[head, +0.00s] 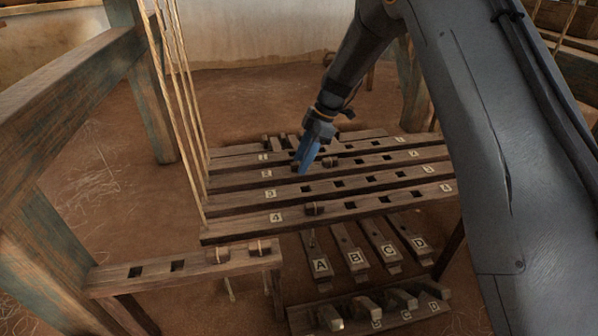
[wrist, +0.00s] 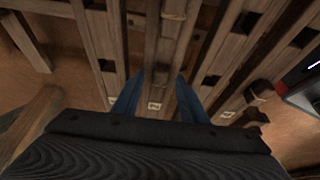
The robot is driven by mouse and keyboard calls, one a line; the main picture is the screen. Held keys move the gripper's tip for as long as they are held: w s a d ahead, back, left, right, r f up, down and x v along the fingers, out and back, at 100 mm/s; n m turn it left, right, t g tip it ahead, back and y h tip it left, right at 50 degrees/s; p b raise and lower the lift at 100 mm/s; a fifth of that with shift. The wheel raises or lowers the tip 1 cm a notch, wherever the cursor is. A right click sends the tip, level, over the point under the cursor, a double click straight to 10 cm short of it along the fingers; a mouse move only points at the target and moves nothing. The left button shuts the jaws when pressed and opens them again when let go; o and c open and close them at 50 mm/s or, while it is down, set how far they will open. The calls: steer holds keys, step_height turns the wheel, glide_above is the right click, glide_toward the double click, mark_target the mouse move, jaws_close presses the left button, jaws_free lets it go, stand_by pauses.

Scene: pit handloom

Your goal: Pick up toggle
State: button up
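My gripper (head: 305,160) points down over the bars near the row marked 2. In the wrist view its two blue fingers (wrist: 157,100) are apart, with nothing seen held between them. The height of the fingertips above the bars is unclear.
Short treadles lettered A to D (head: 353,258) lie below bar 4, with a lettered block rack (head: 375,312) in front. Taut cords (head: 183,100) rise at the left ends of the bars. A thick timber frame (head: 55,240) stands left. Bare earth floor lies around.

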jaws_close()
steer(key=shift+r, duration=0.1)
